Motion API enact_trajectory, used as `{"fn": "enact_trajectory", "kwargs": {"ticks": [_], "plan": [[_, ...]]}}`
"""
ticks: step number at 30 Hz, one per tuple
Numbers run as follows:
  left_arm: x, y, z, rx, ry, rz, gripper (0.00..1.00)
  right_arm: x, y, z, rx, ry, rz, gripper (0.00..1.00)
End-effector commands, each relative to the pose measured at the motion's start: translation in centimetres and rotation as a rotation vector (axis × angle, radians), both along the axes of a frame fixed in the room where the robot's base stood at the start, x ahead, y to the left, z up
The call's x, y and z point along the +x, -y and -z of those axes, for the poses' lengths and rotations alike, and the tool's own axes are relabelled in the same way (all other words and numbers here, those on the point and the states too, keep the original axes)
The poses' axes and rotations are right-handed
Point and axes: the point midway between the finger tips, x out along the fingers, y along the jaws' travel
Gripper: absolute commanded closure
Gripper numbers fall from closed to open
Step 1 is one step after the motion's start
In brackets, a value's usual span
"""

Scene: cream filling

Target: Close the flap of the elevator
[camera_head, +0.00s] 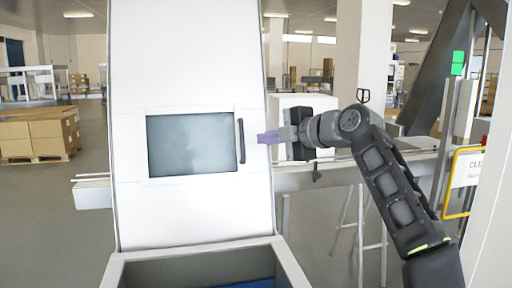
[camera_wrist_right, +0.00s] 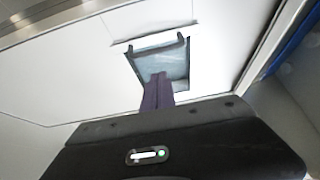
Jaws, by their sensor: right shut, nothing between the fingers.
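The elevator (camera_head: 190,60) is a tall white body, and its flap (camera_head: 190,145) is a white-framed panel with a grey window and a dark vertical handle (camera_head: 241,141) on its right edge. The flap looks flush with the elevator front in the head view. My right gripper (camera_head: 262,137) is shut and empty, its purple fingers just right of the handle. In the right wrist view the shut fingers (camera_wrist_right: 158,80) point toward the window (camera_wrist_right: 165,62); I cannot tell if they touch the flap. My left gripper is not in view.
An open bin (camera_head: 125,268) with grey rims stands at the elevator's foot. A conveyor rail (camera_head: 320,180) runs behind the elevator to the right. A yellow-framed sign (camera_head: 465,182) stands at the far right. Boxes on a pallet (camera_head: 40,135) stand at the left, with open floor before them.

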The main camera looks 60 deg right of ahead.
Motion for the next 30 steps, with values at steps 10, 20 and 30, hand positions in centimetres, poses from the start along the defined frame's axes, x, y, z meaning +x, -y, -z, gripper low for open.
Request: {"fn": "enact_trajectory", "kwargs": {"ticks": [10,20,30], "plan": [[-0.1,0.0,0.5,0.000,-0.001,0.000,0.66,-3.3,-0.9,-0.9,-0.001,0.002,0.001,1.00],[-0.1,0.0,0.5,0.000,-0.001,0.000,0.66,-3.3,-0.8,-0.9,0.000,0.002,0.002,1.00],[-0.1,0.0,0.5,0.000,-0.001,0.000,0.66,-3.2,-0.8,-0.9,0.000,0.002,0.002,1.00]]}}
